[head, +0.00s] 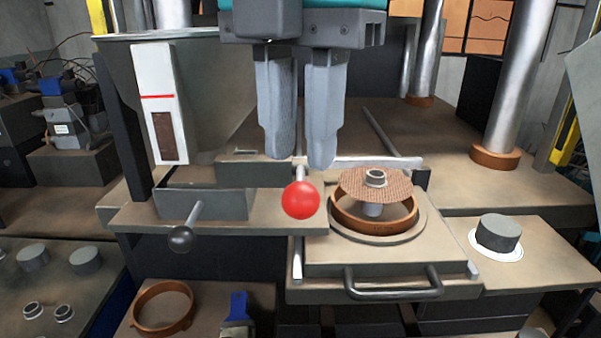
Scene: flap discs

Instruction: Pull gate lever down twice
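Two ball-knobbed levers show in the head view, and I cannot tell from the frame which is the gate lever. One has a red ball knob (301,200) on a short stem, in the middle. The other has a black ball knob (181,238) on a grey rod angled down from a dark box under the hopper at left. My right gripper (300,160) points down just above and behind the red knob in the picture. Its two grey fingers are apart with a narrow gap, and nothing shows held. My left gripper is not in view.
A round mould (375,225) with a brown ring and disc sits right of the red knob, on a plate with a dark handle (393,284). Steel columns (514,80) stand behind. A dark puck (497,234) is at right. A loose brown ring (162,308) lies front left.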

